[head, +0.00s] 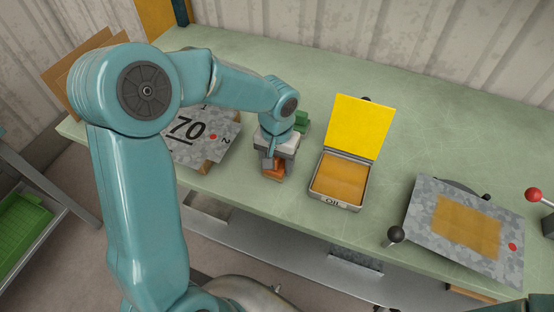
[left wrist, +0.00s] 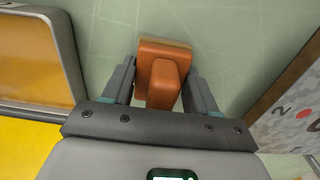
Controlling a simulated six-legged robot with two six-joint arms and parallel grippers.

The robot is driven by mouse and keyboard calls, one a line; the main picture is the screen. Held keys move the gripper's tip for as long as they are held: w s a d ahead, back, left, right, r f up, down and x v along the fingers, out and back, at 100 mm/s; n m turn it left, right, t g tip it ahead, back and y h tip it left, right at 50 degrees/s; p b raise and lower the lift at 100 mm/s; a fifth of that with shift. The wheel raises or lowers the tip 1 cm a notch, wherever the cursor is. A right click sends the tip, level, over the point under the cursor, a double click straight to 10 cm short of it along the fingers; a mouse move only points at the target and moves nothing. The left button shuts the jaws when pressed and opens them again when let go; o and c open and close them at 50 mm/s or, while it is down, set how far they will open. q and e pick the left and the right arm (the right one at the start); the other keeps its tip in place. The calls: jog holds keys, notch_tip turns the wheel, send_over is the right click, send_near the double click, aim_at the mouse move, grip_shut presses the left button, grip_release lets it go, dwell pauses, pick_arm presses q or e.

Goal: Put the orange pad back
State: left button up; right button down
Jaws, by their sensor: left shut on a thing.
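The orange pad (head: 274,172) is a small block with a raised grip, between the fingers of my left gripper (head: 272,160). In the left wrist view the pad (left wrist: 163,85) sits between both fingers (left wrist: 160,85), which are shut on its grip. The pad is over the bench, left of the open oil tin (head: 320,189); I cannot tell whether it touches the bench top. The tin has a raised yellow lid (head: 357,125) and an amber inside, and its edge shows at the left of the left wrist view (left wrist: 72,65). My right gripper is not in view.
A metal sheet (head: 485,257) with an amber patch and a red dot lies at the right, by black knobs. A sheet marked 70 (head: 215,150) lies at the left. A green object (head: 301,121) stands behind my gripper.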

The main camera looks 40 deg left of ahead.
pick_arm(q)
jog(key=shift+s, duration=0.15)
jog(key=o, duration=0.9)
jog(key=shift+f, duration=0.15)
jog(key=shift+r, duration=0.35)
notch_tip(320, 180, up, 11)
jog(key=shift+f, duration=0.1)
jog(key=shift+r, duration=0.55)
jog(key=shift+f, duration=0.1)
